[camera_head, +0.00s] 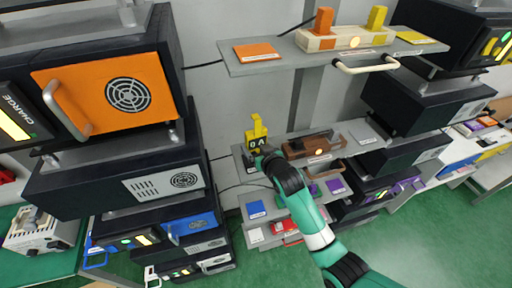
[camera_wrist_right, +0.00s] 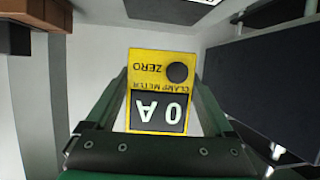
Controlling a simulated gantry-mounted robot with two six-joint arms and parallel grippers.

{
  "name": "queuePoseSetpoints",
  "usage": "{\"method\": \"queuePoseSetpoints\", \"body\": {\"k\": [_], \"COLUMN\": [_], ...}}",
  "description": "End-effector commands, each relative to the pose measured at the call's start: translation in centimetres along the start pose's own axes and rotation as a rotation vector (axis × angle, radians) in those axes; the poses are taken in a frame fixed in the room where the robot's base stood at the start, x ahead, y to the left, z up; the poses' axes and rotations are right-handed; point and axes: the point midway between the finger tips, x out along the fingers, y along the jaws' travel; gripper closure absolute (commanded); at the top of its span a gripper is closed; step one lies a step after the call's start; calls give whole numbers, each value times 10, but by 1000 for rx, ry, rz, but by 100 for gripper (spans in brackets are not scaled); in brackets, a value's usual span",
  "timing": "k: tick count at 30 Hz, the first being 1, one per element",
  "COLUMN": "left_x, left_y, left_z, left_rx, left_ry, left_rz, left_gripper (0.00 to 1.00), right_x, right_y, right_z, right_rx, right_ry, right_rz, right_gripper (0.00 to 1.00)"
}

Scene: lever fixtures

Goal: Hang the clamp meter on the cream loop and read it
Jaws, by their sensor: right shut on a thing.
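The yellow clamp meter (camera_head: 256,131) is upright in the head view, over the left end of the middle shelf. In the right wrist view its face (camera_wrist_right: 162,70) shows a black knob, the words ZERO and CLAMP METER, and a dark display reading 0 A. My right gripper (camera_head: 264,153) is shut on the meter; its fingers flank the body in the wrist view (camera_wrist_right: 160,110). The cream loop (camera_head: 366,66) sticks out from the front of the upper shelf, up and to the right of the meter, apart from it. My left gripper is not in view.
A brown block (camera_head: 313,146) and another loop stand right of the meter. Black equipment stacks flank both sides (camera_head: 120,170). Open wall shows between the shelves.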

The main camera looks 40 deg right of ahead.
Motion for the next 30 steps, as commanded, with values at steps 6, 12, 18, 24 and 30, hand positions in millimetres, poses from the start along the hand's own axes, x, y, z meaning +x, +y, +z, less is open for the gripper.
{"method": "queuePoseSetpoints", "body": {"k": [6, 12, 18, 24, 30], "left_x": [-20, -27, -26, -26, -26], "left_y": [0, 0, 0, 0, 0], "left_z": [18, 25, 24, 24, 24], "left_rx": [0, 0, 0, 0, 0], "left_ry": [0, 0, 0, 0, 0], "left_rz": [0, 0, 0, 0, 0], "left_gripper": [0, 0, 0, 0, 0], "right_x": [11, 16, 15, 15, 15], "right_y": [0, 0, 0, 0, 0], "right_z": [27, 37, 37, 37, 38], "right_rx": [0, 0, 0, 0, 0], "right_ry": [2, 2, 2, 2, -1], "right_rz": [0, 0, 0, 0, 0], "right_gripper": [82, 82, 82, 0, 0]}}
